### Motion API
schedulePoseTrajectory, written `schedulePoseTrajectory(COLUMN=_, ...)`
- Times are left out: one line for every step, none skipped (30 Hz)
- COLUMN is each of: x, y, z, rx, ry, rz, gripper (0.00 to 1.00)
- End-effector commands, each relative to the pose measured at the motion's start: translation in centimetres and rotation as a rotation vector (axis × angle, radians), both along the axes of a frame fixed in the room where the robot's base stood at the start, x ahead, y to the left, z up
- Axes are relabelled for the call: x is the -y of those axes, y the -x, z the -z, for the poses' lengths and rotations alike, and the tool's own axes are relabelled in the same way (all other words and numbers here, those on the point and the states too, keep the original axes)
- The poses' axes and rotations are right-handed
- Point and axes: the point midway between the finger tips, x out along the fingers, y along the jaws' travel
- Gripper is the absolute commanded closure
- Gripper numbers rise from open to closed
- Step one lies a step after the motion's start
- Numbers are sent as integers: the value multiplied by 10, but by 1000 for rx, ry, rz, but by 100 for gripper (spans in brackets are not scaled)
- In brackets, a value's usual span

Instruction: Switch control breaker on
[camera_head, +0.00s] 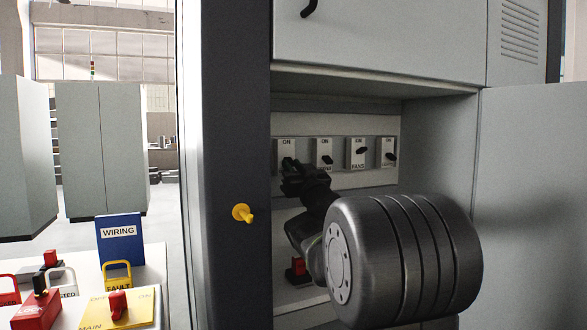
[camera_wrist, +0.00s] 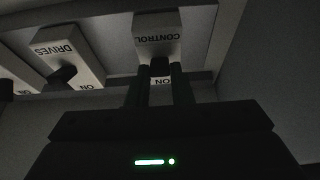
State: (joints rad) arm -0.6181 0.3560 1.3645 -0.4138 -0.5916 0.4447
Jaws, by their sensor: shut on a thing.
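The control breaker (camera_wrist: 158,25) is a pale block labelled CONTROL, upside down in the wrist view. In the head view it is the leftmost breaker (camera_head: 287,148) of the row, with ON at its top. My gripper (camera_wrist: 160,70) is shut on its dark lever, with one finger at each side. In the head view my gripper (camera_head: 290,168) reaches into the cabinet at this breaker.
To its right are the drives breaker (camera_head: 325,153), the fans breaker (camera_head: 357,152) and another breaker (camera_head: 388,153). A red-and-black object (camera_head: 297,272) sits low in the cabinet. The dark cabinet post (camera_head: 225,120) stands left of my arm. A table (camera_head: 155,265) holds padlocks and a WIRING sign.

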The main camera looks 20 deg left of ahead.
Motion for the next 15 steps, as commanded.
schedulePoseTrajectory(x=0, y=0, z=-1, rx=-3, ry=3, rz=1, gripper=100)
schedulePoseTrajectory(x=0, y=0, z=-2, rx=-5, ry=5, rz=1, gripper=100)
schedulePoseTrajectory(x=0, y=0, z=-3, rx=-8, ry=9, rz=1, gripper=100)
schedulePoseTrajectory(x=1, y=0, z=-3, rx=-12, ry=12, rz=1, gripper=100)
schedulePoseTrajectory(x=1, y=0, z=-4, rx=-15, ry=16, rz=1, gripper=100)
schedulePoseTrajectory(x=1, y=0, z=-5, rx=-20, ry=23, rz=1, gripper=100)
schedulePoseTrajectory(x=1, y=0, z=-6, rx=-23, ry=29, rz=0, gripper=100)
schedulePoseTrajectory(x=1, y=1, z=-7, rx=-29, ry=35, rz=0, gripper=100)
schedulePoseTrajectory(x=1, y=1, z=-8, rx=-36, ry=43, rz=0, gripper=100)
schedulePoseTrajectory(x=1, y=1, z=-9, rx=-44, ry=50, rz=0, gripper=100)
schedulePoseTrajectory(x=1, y=1, z=-10, rx=-51, ry=58, rz=0, gripper=100)
schedulePoseTrajectory(x=1, y=1, z=-11, rx=-60, ry=70, rz=0, gripper=100)
schedulePoseTrajectory(x=1, y=1, z=-12, rx=-67, ry=78, rz=0, gripper=100)
schedulePoseTrajectory(x=2, y=1, z=-13, rx=-75, ry=87, rz=0, gripper=100)
schedulePoseTrajectory(x=2, y=1, z=-14, rx=-86, ry=99, rz=0, gripper=100)
